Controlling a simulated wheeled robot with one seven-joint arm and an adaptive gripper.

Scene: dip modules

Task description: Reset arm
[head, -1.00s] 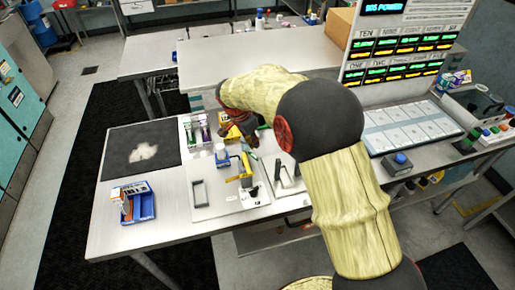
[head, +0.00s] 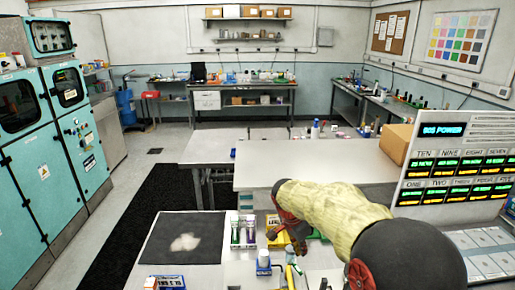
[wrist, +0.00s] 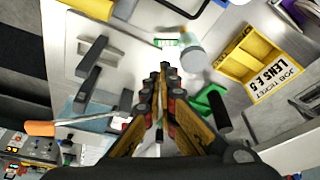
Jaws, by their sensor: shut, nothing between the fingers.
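My gripper (head: 287,236) hangs at the end of my yellow arm (head: 335,212), over the front bench. In the wrist view its fingers (wrist: 164,72) are together and empty, above the work surface. A translucent bottle (wrist: 193,54) stands just beyond and right of the fingertips. A yellow tray labelled as a job ticket (wrist: 250,58) is to the right. A green part (wrist: 208,99) lies close to the right of the fingers.
A black mat (head: 180,238) lies on the bench's left part. A blue-capped bottle (head: 264,262) stands near the front. A lit panel (head: 460,160) rises at right. An orange-handled tool (wrist: 42,128) shows in the wrist view. Another bench (head: 310,172) stands behind.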

